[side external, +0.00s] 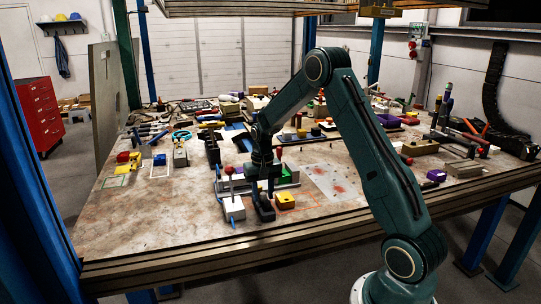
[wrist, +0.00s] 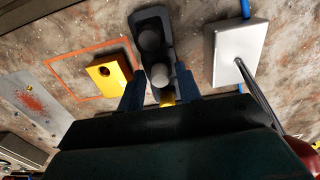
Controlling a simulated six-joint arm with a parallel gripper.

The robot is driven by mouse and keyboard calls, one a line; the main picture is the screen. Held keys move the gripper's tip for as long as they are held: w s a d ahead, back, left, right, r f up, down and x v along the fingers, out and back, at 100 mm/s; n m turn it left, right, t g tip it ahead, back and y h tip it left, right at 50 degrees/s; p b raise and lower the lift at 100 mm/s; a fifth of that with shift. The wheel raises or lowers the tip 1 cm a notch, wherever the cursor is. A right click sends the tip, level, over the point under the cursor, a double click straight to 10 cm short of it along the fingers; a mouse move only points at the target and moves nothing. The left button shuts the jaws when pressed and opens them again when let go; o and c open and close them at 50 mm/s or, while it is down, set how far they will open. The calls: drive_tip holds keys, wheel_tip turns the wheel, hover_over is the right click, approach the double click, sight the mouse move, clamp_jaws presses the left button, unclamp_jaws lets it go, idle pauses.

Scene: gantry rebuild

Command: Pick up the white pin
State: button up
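A dark, narrow holder (wrist: 140,20) with rounded ends stands below my gripper in the wrist view. I cannot tell for sure which is the white pin. A small yellow piece (wrist: 168,98) shows between the fingers, partly hidden by my gripper body. My gripper (wrist: 160,88) has its two blue fingers apart, one on each side of the row. In the side view, the holder (side external: 264,211) is directly under my gripper; its pegs are hidden there.
A white block (side external: 234,208) with a red-knobbed rod stands close on the left. A yellow block (side external: 286,200) with a hole sits on an orange outlined square to the right. A grey plate with red specks (side external: 333,181) lies beyond. Clutter fills the table's back; the front left is clear.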

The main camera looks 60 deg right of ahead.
sight(263, 194)
clamp_jaws()
drive_tip(key=shift+r, duration=0.1)
drive_tip(key=shift+r, duration=3.65)
